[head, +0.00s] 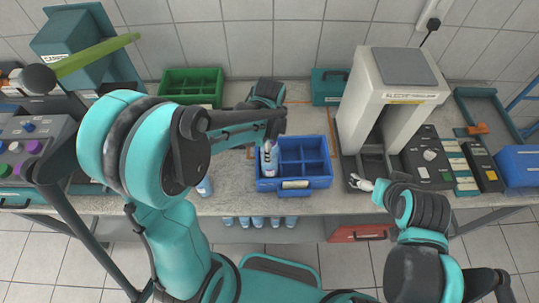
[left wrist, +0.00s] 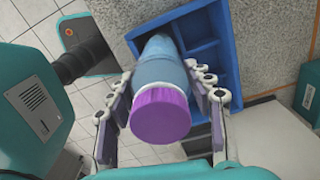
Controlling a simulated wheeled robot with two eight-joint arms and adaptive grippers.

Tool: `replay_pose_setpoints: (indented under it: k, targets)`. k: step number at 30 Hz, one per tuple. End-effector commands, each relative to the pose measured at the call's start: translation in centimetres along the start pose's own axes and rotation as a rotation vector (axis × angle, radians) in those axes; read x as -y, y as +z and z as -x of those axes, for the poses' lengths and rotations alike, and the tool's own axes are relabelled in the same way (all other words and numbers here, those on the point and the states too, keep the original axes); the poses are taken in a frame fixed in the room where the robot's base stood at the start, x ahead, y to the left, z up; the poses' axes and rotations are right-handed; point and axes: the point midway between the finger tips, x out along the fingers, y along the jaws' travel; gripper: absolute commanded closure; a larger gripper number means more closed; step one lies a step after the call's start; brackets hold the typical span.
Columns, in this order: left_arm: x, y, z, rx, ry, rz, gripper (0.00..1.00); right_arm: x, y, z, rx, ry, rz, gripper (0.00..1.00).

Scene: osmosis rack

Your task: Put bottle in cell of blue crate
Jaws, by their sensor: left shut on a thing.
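The bottle (left wrist: 165,75) has a pale blue body and a purple cap. In the left wrist view its far end overlaps a cell of the blue crate (left wrist: 215,68); I cannot tell whether it touches the floor. In the head view the bottle (head: 269,158) shows over the left column of the blue crate (head: 294,184), roughly upright. The other visible cells look empty. My left gripper (head: 273,130) is shut on the bottle, with fingers on both sides in the left wrist view (left wrist: 160,100). My right gripper (head: 361,184) is by the grey machine, its finger state unclear.
A green crate (head: 191,84) stands behind left, a teal box (head: 328,87) behind right. A tall grey machine (head: 397,85) stands right of the blue crate. Another bottle (head: 205,187) is near the front edge. Several bottles (head: 259,222) show below the table edge.

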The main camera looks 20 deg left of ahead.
Motion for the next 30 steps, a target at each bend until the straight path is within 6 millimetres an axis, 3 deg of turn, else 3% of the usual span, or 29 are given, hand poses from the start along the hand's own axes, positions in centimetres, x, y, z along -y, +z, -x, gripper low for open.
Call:
replay_pose_setpoints:
  k: [8,21,22,24,30]
  targets:
    - [0.0,0.0,-3.6,0.0,0.0,0.0,1.0,0.0,0.5,-0.6,0.0,0.0,0.0,0.0]
    - [0.0,0.0,-4.2,0.0,0.0,0.0,1.0,0.0,0.7,-1.0,0.0,0.0,0.0,0.0]
    - [0.0,0.0,-4.1,0.0,0.0,0.0,0.4,0.0,0.7,-0.9,0.0,0.0,0.0,0.0]
    - [0.0,0.0,-4.1,0.0,0.0,0.0,0.27,0.0,0.6,-0.9,0.0,0.0,0.0,0.0]
    - [0.0,0.0,-4.1,0.0,0.0,0.0,0.27,0.0,0.6,-0.8,0.0,0.0,0.0,0.0]
